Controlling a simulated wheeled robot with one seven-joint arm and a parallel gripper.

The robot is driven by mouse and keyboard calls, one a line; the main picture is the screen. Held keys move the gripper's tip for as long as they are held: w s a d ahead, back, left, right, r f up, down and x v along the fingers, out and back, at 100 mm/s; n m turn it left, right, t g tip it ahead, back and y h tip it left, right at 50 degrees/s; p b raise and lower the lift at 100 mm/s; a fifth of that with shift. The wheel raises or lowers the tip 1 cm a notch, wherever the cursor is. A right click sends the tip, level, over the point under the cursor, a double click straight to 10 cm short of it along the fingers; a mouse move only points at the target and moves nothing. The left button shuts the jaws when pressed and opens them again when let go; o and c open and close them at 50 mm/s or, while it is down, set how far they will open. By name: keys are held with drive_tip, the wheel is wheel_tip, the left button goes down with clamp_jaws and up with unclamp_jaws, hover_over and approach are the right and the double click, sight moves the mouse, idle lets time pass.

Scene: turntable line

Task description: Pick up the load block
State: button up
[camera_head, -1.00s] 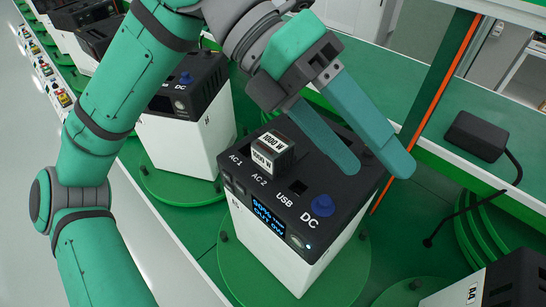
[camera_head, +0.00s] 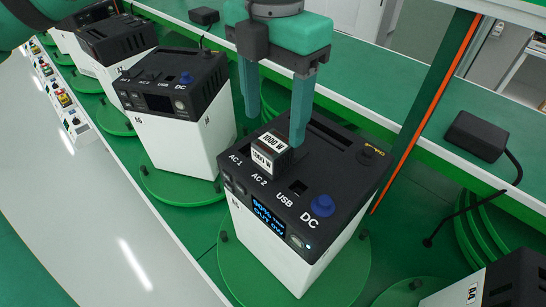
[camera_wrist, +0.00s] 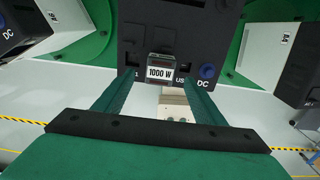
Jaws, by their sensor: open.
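The load block (camera_head: 269,154) is a small dark block with white "1000 W" labels. It sits on the black top of the power station (camera_head: 309,205), by the AC 2 label. My gripper (camera_head: 275,130) is open and points down, its two teal fingers apart. In the head view the fingertips are above and behind the block, one finger overlapping its right edge. In the wrist view the block (camera_wrist: 161,68) lies ahead between the lines of the two fingers (camera_wrist: 158,95), near the tips. I cannot tell whether a finger touches it.
The power station stands on a round green turntable (camera_head: 236,275). Another station (camera_head: 176,130) stands to the left. A black adapter (camera_head: 477,136) with a cable lies on the green shelf at right.

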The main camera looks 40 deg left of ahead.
sight(273, 142)
drive_tip(key=shift+f, duration=4.15)
drive_tip(key=c, duration=1.6)
drive_tip(key=shift+o, duration=0.2)
wheel_tip(273, 142, up, 10)
